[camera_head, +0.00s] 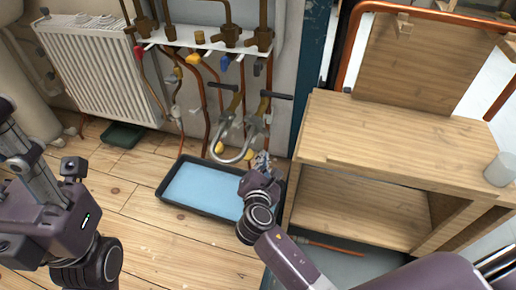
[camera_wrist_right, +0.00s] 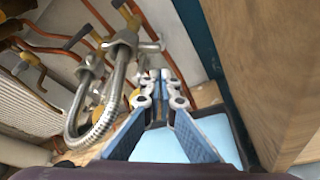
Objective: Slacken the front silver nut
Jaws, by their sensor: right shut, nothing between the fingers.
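A braided silver hose (camera_head: 232,158) hangs in a U below the wall pipes, with a silver nut at each end. In the right wrist view one silver nut (camera_wrist_right: 124,46) is larger and nearer, and the other silver nut (camera_wrist_right: 91,66) is smaller, to its left. I cannot tell for sure which is the front one. My right gripper (camera_head: 262,160) is below and just right of the hose. In its wrist view the blue-padded fingers (camera_wrist_right: 160,76) are together, empty and apart from both nuts.
A black tray with a blue bottom (camera_head: 200,187) lies on the floor below the hose. A wooden cabinet (camera_head: 400,135) stands close on the right, with a white cup (camera_head: 500,170) on top. A white radiator (camera_head: 95,70) is at the left.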

